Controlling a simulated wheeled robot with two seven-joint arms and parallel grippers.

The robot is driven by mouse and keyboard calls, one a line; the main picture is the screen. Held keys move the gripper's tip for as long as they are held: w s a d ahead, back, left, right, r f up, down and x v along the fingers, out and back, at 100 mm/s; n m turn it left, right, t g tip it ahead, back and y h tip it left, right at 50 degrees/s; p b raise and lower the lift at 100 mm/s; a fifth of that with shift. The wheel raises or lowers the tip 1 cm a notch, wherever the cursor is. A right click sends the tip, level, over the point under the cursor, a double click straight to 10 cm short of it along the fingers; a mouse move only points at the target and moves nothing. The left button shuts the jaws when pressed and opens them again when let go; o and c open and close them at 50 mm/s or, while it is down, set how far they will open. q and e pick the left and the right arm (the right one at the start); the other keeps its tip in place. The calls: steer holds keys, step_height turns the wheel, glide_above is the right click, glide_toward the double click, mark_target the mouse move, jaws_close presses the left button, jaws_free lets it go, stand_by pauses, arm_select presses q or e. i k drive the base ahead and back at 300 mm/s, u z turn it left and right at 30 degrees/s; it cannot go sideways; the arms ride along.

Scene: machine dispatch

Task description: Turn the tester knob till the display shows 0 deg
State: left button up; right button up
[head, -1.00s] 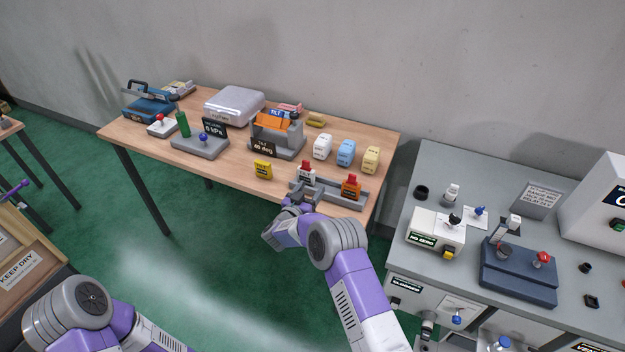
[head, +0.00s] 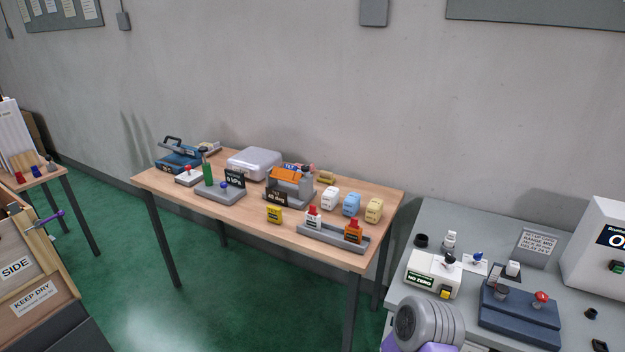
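The tilt tester (head: 302,196) is a grey stand with an orange tilting block (head: 287,175) on the wooden table. Its small dark display (head: 274,197) faces front; the lettering is too small to read surely now. A dark knob (head: 308,168) appears at the tester's upper right, partly crowded by things behind it. Neither gripper is in view. Only a grey and purple link of my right arm shows at the bottom right, in front of the grey bench.
The wooden table (head: 160,182) also holds a kPa gauge unit (head: 218,192), a silver case (head: 254,162), a yellow block (head: 274,214), several small bottles and a grey tray (head: 318,237). A grey bench (head: 420,240) with devices stands at right. Green floor is open in front.

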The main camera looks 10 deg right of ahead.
mark_target(306, 168)
steer(key=z, duration=0.4)
steer(key=i, duration=1.35)
steer(key=u, duration=0.65)
